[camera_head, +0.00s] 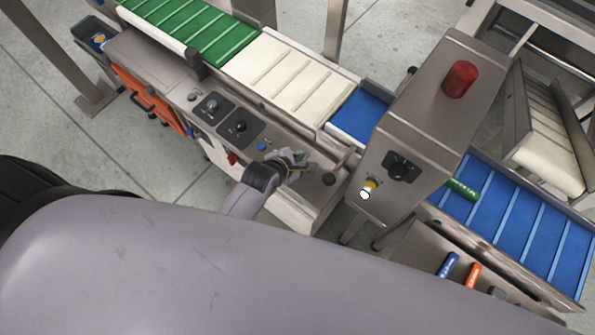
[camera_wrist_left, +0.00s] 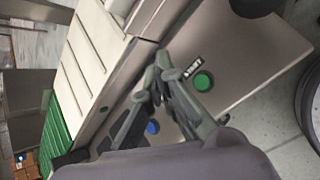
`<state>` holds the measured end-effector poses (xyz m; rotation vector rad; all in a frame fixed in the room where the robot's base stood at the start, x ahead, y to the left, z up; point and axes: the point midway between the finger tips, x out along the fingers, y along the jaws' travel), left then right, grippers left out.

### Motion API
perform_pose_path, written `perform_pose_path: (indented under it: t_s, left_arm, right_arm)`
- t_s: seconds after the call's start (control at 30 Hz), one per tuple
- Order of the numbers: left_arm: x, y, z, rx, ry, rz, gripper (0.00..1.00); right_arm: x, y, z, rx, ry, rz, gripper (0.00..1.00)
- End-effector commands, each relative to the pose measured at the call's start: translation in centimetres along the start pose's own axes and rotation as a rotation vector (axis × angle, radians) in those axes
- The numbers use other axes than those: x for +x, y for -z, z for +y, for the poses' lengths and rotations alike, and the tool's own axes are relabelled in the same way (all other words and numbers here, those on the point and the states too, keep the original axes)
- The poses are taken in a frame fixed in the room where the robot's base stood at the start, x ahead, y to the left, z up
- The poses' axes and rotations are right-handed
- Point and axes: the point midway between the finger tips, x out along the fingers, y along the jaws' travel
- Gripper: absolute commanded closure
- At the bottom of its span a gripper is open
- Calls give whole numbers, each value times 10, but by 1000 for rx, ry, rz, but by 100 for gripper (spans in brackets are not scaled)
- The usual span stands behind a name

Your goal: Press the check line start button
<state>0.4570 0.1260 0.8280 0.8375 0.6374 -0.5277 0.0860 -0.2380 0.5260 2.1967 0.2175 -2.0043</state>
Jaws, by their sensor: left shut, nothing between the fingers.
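A round green button (camera_wrist_left: 203,82) sits on the grey metal panel (camera_wrist_left: 235,75) beside a small dark label (camera_wrist_left: 192,69) with light lettering, too small to read surely. In the head view my left gripper covers the place where it would show. My left gripper (camera_head: 298,160) is shut and empty over the front panel of the conveyor. In the left wrist view the fingers (camera_wrist_left: 158,72) are just left of the green button; I cannot tell whether they touch the panel. A blue button (camera_head: 262,146) is left of the gripper; it also shows in the left wrist view (camera_wrist_left: 152,127).
A metal cabinet (camera_head: 425,115) with a red beacon (camera_head: 460,79) stands right. Green, white and blue belts (camera_head: 290,77) run behind the panel.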

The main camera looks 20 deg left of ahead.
Motion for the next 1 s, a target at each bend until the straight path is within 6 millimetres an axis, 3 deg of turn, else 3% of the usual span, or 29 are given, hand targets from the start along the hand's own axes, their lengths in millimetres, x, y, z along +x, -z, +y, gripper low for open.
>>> perform_pose_path:
  t_s: [0.03, 0.33, 0.6, 1.0]
  left_arm:
    - [9, 7, -6, 1, 0, 0, 100]
    - [38, 28, -28, 2, 0, 0, 100]
    - [50, 35, -36, -1, 0, -1, 100]
    - [50, 36, -36, 0, 0, 0, 100]
  right_arm:
    - [13, -1, 0, 0, 0, 0, 59]
    - [57, -5, -3, 1, 2, 0, 59]
    - [64, -5, -8, 4, 8, 1, 59]
    - [64, -5, -8, 3, 7, 1, 59]
